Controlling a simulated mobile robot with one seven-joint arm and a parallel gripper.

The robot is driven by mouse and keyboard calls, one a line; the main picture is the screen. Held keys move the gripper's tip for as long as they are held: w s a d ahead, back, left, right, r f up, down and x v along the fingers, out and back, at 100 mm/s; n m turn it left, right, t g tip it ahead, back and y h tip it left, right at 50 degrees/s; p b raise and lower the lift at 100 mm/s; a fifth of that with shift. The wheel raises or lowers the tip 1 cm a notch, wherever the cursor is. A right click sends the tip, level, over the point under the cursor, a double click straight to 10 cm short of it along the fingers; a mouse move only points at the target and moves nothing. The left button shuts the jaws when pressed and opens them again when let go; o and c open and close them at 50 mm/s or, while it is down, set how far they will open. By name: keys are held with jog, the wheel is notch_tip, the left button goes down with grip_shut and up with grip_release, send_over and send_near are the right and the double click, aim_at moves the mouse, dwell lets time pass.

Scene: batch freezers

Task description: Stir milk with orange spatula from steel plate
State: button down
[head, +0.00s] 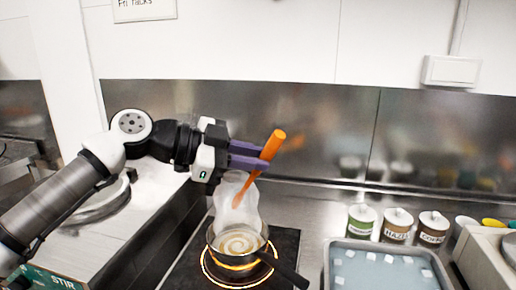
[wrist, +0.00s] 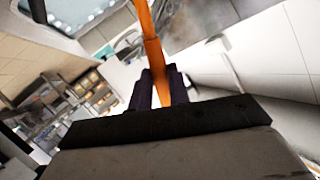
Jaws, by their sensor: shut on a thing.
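My gripper (head: 250,157) is shut on the orange spatula (head: 272,146), which is tilted with its handle up to the right. The spatula also shows between the fingers in the wrist view (wrist: 152,48). I cannot make out the steel plate for certain.
Right of the burner is a tray (head: 329,265) with a pale blue surface and small white pieces. Behind it stand labelled tubs (head: 397,226). The pan's handle (head: 290,274) points to the lower right. A steel wall panel (head: 320,130) runs behind the counter.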

jog(key=shift+s+d+f+b, duration=1.75)
jog(key=shift+f+b, duration=0.75)
jog(key=shift+b, duration=0.5)
jog(key=shift+w+a+f+b, duration=0.5)
jog(key=shift+w+a+f, duration=0.1)
jog(key=shift+f, duration=0.7)
jog(key=shift+w+a+f+b, duration=0.55)
jog(key=shift+f, duration=0.7)
jog(key=shift+w+a+f+b, duration=0.5)
jog(key=shift+w+a+f, duration=0.1)
jog(key=shift+f, duration=0.7)
jog(key=shift+s, duration=0.1)
